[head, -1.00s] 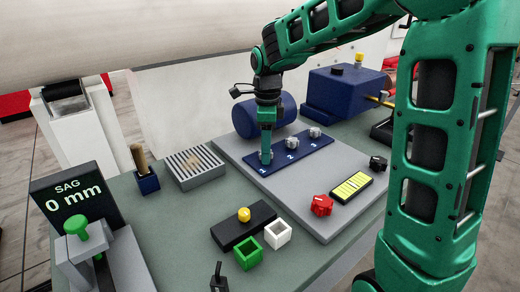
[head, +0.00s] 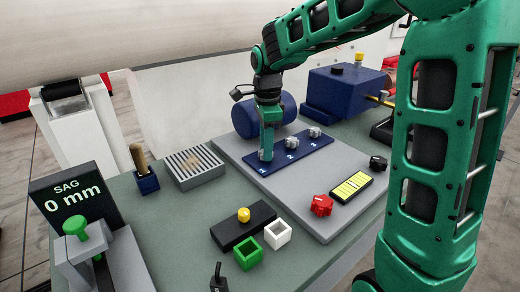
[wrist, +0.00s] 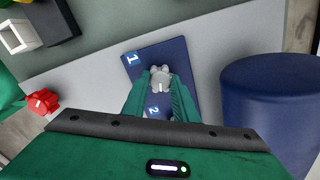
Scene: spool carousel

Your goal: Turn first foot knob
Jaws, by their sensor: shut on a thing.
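A dark blue plate (head: 300,150) with pale knobs numbered 1, 2 and 3 lies on a grey raised slab. My gripper (head: 266,154) points down at the knob by the 1, which it mostly hides in the head view. In the wrist view my gripper (wrist: 161,90) is shut on this first foot knob (wrist: 160,76), a pale lobed knob with a finger on either side. The second knob (head: 292,142) and the third knob (head: 315,132) stand free behind and to the right. The second knob is hidden in the wrist view.
A blue cylinder (head: 252,118) stands close behind the plate. A red knob (head: 321,204) and a yellow level-like block (head: 352,186) sit on the slab in front. A large pale roller (head: 150,35) spans above. A display (head: 75,195) reads SAG 0 mm.

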